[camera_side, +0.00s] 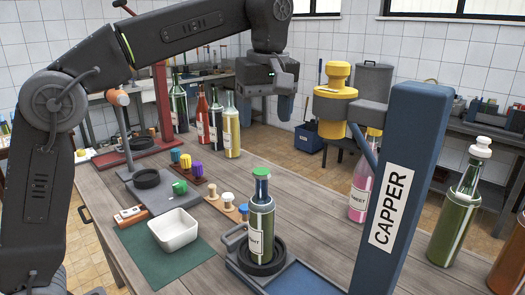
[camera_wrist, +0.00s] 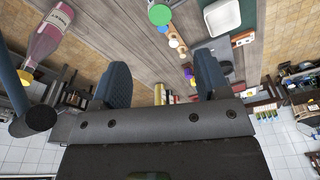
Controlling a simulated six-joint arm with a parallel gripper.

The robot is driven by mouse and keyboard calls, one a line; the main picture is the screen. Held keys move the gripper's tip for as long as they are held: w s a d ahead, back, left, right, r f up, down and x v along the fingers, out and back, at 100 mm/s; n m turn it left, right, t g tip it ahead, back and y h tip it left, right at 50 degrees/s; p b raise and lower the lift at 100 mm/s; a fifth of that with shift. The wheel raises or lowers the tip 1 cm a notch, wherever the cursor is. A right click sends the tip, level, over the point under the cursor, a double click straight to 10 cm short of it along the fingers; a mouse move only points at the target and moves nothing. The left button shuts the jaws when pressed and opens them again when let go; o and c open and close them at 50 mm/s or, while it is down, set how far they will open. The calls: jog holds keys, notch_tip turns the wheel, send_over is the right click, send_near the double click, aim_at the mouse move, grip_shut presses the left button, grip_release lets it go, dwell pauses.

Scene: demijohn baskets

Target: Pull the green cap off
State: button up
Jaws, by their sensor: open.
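A green cap (camera_side: 261,172) sits on top of an upright dark green bottle (camera_side: 262,222) with a pale label. The bottle stands in a black ring on the blue base (camera_side: 300,278) of the capper. In the wrist view the green cap (camera_wrist: 159,15) shows as a round disc at the top edge. My gripper (camera_side: 285,105) is open and empty, above and behind the bottle in the side view and apart from it. Its two dark fingers also show in the wrist view (camera_wrist: 163,82), with nothing between them.
The blue capper column (camera_side: 388,190) with its yellow head (camera_side: 335,95) stands right of the bottle. A pink bottle (camera_side: 362,190) is behind the column. A white tray (camera_side: 174,230), a wooden strip of stoppers (camera_side: 228,204) and coloured knobs (camera_side: 186,163) lie to the left. Several bottles stand farther back.

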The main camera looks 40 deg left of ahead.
aim_at(261, 171)
jog(key=f, duration=0.3)
jog(key=a+f, duration=0.1)
jog(key=f, duration=0.7)
jog(key=shift+w+a+f, duration=0.15)
jog(key=shift+w+f, duration=0.1)
jog(key=c, duration=1)
jog(key=shift+r, duration=0.55)
jog(key=shift+r, duration=0.35)
jog(key=shift+r, duration=0.15)
jog(key=shift+r+m, duration=0.45)
jog(key=shift+m, duration=0.25)
